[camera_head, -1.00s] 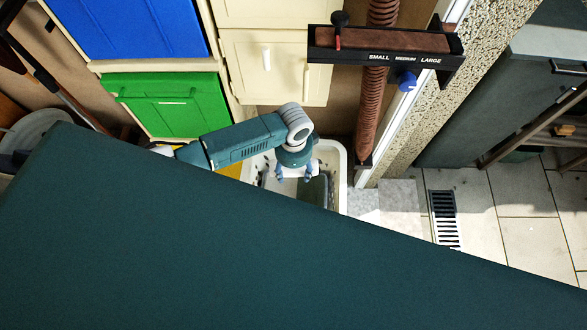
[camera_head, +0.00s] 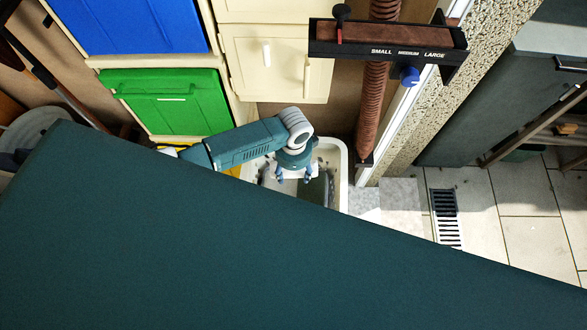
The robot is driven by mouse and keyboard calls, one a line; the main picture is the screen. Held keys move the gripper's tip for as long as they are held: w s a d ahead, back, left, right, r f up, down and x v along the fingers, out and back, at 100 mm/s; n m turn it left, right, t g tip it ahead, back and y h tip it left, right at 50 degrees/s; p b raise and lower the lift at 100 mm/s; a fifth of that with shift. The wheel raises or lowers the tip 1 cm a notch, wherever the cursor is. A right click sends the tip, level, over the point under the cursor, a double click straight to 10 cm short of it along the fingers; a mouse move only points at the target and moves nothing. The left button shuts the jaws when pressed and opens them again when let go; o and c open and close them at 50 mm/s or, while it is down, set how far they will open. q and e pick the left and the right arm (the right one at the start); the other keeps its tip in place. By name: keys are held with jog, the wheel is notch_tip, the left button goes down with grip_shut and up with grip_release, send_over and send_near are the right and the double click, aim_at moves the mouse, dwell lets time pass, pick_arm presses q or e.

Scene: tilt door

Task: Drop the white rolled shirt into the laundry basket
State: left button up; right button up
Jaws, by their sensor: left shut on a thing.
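The white laundry basket (camera_head: 341,165) stands on the floor at the middle of the head view, its lower part hidden behind my large dark teal body part. My left gripper (camera_head: 294,178) is over the basket's opening, pointing down, its fingers shut on the white rolled shirt. The shirt is mostly hidden; a pale grey patch shows under the fingers, too small to make out clearly. Whether it touches the basket I cannot tell. My right gripper is not in view.
Cream cabinets, with a blue door (camera_head: 135,25) and a green door (camera_head: 168,100), stand behind the basket. A brown corrugated pipe (camera_head: 370,115) and a black slider panel (camera_head: 385,40) are to the right. A floor drain (camera_head: 446,215) lies farther right.

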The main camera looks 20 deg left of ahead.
pick_arm(q)
notch_tip(320, 180, down, 9)
jog(key=b, duration=0.6)
jog(key=shift+f, duration=0.1)
dwell(0.3)
jog(key=o, duration=1.3)
notch_tip(320, 180, up, 12)
jog(key=shift+r, duration=0.1)
jog(key=shift+s, duration=0.1)
